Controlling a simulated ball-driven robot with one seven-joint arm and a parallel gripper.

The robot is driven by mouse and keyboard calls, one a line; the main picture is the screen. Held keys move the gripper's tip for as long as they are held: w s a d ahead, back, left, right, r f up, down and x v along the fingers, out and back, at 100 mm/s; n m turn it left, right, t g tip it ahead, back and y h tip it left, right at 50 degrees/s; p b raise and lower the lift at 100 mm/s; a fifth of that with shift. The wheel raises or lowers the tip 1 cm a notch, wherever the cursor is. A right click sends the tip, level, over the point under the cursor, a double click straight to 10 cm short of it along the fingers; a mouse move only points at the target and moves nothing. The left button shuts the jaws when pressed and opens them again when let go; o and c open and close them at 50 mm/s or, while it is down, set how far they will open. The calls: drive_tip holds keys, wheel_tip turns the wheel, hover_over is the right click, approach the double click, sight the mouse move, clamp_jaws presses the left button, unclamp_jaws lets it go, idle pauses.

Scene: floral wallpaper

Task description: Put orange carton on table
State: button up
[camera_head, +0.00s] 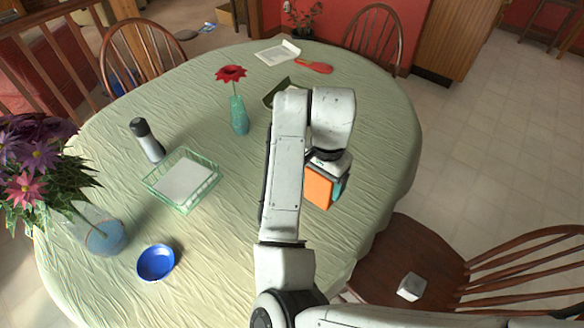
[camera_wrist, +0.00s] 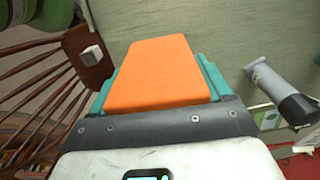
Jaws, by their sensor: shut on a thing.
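The orange carton (camera_head: 318,187) is held in my gripper, over the right part of the round table (camera_head: 385,130) with its pale green cloth. In the wrist view the carton (camera_wrist: 157,75) sits between my gripper's teal fingers (camera_wrist: 160,80), one along each side. My gripper (camera_head: 324,186) is shut on it. My arm covers part of the table in the head view. I cannot tell whether the carton's lower end touches the cloth.
A red spoon (camera_head: 315,67) lies at the back. A wooden chair (camera_head: 410,262) with a grey cube (camera_head: 411,286) is at right. Cloth around the carton is clear.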

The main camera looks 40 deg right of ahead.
drive_tip(key=shift+w+d+f+b, duration=0.25)
drive_tip(key=shift+w+d+f, duration=0.3)
drive_tip(key=shift+w+f, duration=1.3)
drive_tip(key=shift+w+d+f+b, duration=0.2)
drive_tip(key=shift+w+d+f, duration=0.35)
drive_tip(key=shift+w+f, duration=1.3)
drive_tip(key=shift+w+d+f+b, duration=0.25)
drive_tip(key=shift+w+d+f, duration=0.3)
drive_tip(key=shift+w+f, duration=1.3)
drive_tip(key=shift+s+f, duration=0.3)
drive_tip(key=shift+f, duration=0.15)
drive_tip(key=o, duration=1.1)
drive_tip(key=shift+c, duration=0.2)
